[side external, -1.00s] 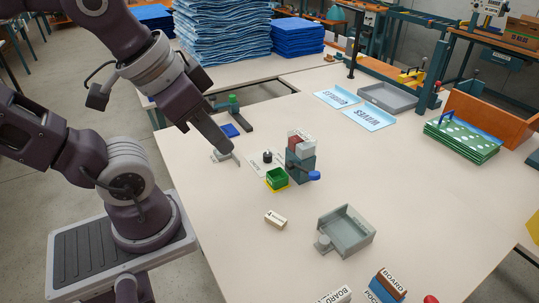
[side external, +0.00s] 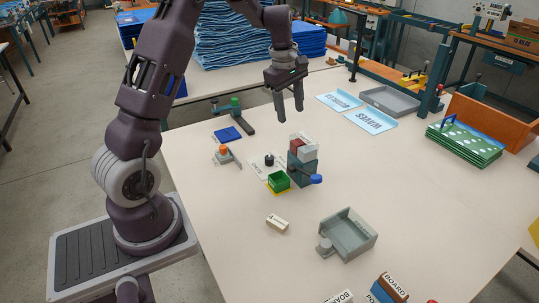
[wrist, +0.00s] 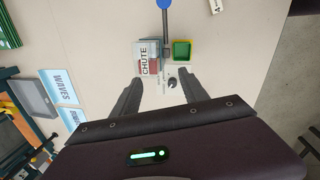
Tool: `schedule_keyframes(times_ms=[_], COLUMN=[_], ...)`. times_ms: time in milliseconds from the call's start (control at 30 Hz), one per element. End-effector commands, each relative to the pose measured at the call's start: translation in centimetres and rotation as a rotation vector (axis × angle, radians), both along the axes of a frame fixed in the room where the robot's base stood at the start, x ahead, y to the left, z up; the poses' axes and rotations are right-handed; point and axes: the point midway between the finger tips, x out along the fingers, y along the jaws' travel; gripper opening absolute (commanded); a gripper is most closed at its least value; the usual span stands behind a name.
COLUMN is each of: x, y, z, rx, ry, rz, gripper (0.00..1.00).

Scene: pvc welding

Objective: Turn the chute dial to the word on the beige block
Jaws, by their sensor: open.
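The chute (side external: 302,172) is a grey-teal box with a dark red and white top and a blue-ended lever. It reads CHUTE in the wrist view (wrist: 148,60). The dial is a small black knob (side external: 269,159) on a pale plate with words beside the chute; it also shows in the wrist view (wrist: 172,83). Where the dial points is too small to tell. The beige block (side external: 277,222) lies on the table in front of the chute; its dark marking is unreadable here. My gripper (side external: 289,112) is open and empty, fingers down, above and behind the chute.
A green bin (side external: 278,182) stands by the chute. A grey tray (side external: 347,234) lies at the front, with word blocks (side external: 390,287) nearby. An orange-knobbed fixture (side external: 224,152) and a blue pad (side external: 228,134) are left. Blue signs (side external: 371,122) lie at the back right.

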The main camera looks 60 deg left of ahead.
Motion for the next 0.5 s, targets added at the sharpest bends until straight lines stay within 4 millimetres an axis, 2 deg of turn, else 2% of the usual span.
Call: schedule_keyframes(times_ms=[33, 100, 200, 300, 500], x=[0.6, 0.8, 0.4, -0.1, -0.2], y=[3.1, 6.6, 9.7, 11.1, 11.3], z=[-4.0, -8.7, -13.6, -16.1, -19.5], rx=[-0.015, -0.025, -0.03, -0.03, -0.031], ry=[0.048, 0.091, 0.133, 0.152, 0.157], rz=[0.142, 0.32, 0.491, 0.575, 0.594], gripper=[0.52, 0.52, 0.52, 0.52, 0.52])
